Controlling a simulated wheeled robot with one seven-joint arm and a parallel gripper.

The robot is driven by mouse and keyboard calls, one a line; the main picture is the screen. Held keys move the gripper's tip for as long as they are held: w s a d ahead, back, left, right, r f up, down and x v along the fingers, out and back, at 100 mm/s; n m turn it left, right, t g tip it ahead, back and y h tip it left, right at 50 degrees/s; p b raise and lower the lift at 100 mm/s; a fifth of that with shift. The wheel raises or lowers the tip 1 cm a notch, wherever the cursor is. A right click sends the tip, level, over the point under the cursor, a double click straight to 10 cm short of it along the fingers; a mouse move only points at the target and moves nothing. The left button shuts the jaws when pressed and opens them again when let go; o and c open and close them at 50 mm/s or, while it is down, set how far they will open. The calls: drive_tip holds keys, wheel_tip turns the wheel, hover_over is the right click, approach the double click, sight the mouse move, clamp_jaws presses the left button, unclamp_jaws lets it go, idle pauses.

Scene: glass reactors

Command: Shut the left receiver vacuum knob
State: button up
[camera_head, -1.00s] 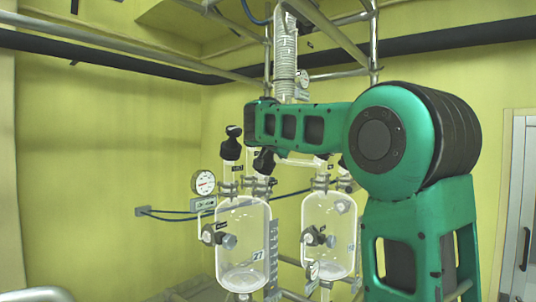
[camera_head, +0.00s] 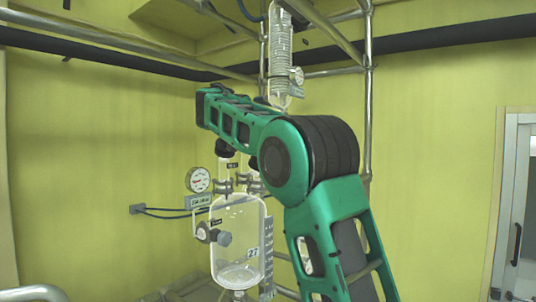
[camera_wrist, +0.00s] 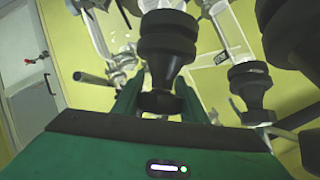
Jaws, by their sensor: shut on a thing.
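The left receiver is a clear glass vessel (camera_head: 240,240) marked 27, with a dial gauge (camera_head: 199,180) at its upper left. A black knob (camera_head: 224,150) above it shows partly below my arm. In the wrist view, my gripper (camera_wrist: 160,102) has its green fingers on both sides of a black stepped knob (camera_wrist: 166,42) and is shut on its narrow end. I cannot tell from the wrist view alone which knob this is, or how far it is turned. In the head view my arm hides the gripper.
A second black knob (camera_wrist: 250,85) stands close to the right of the held one. A black side knob (camera_head: 206,234) sits on the vessel's front. Metal frame pipes (camera_head: 368,90) and a coiled glass condenser (camera_head: 280,45) stand close to my arm.

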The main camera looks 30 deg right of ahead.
drive_tip(key=shift+r, duration=0.1)
drive_tip(key=o, duration=1.1)
drive_tip(key=shift+d, duration=0.1)
drive_tip(key=shift+c, duration=0.2)
drive_tip(key=v, duration=1)
drive_tip(key=shift+a, duration=0.35)
